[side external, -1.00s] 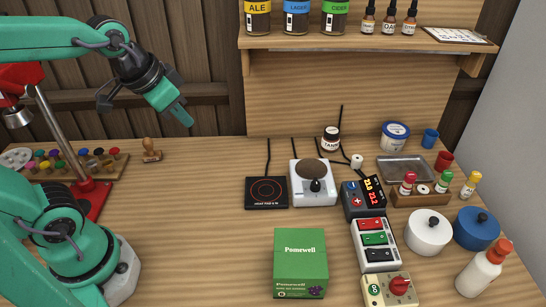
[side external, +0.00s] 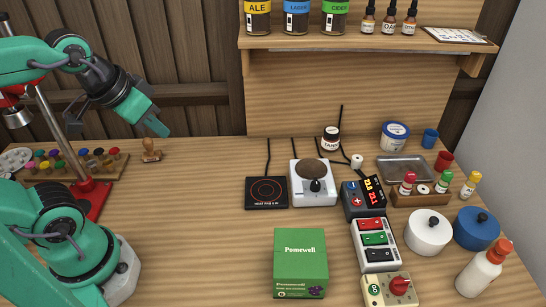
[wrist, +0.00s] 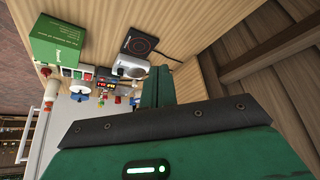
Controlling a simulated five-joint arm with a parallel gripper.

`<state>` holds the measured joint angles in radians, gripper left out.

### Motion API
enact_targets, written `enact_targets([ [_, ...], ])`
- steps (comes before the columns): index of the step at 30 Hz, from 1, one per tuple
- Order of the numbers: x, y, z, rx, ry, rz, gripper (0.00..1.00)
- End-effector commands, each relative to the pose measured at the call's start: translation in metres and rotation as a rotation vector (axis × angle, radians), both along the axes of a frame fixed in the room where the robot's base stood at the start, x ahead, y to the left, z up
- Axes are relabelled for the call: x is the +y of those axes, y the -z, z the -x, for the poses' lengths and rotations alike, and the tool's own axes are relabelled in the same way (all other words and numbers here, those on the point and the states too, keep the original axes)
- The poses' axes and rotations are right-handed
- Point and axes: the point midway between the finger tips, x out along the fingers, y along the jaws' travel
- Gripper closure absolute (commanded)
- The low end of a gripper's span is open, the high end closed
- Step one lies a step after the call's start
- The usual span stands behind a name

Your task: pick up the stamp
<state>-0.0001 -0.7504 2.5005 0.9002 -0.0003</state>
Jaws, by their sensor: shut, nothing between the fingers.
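The stamp (side external: 151,150) is a small brown wooden piece with a knobbed handle. It stands upright on the table at the left back in the side view, just right of the tray of coloured caps. My gripper (side external: 163,131) is shut and empty, pointing down and to the right. In the side view its tip shows slightly above and to the right of the stamp, apart from it. In the wrist view my gripper (wrist: 160,75) shows as green fingers closed together. I cannot make out the stamp in the wrist view.
A wooden tray of coloured caps (side external: 118,158) and a red stand (side external: 92,199) are left of the stamp. A black hot plate (side external: 266,193), a white scale (side external: 313,190) and a green box (side external: 301,263) stand to the right. The table between stamp and hot plate is clear.

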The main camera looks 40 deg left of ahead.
Motion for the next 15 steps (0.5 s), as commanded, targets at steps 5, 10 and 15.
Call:
enact_targets([
  [5,0.0,-0.0001,-0.0002,0.0,0.0,0.0,0.84],
  [10,-0.0001,-0.0001,-0.0002,0.0,0.001,0.0,0.51],
  [15,0.0,-0.0001,-0.0002,0.0,0.001,0.0,0.47],
])
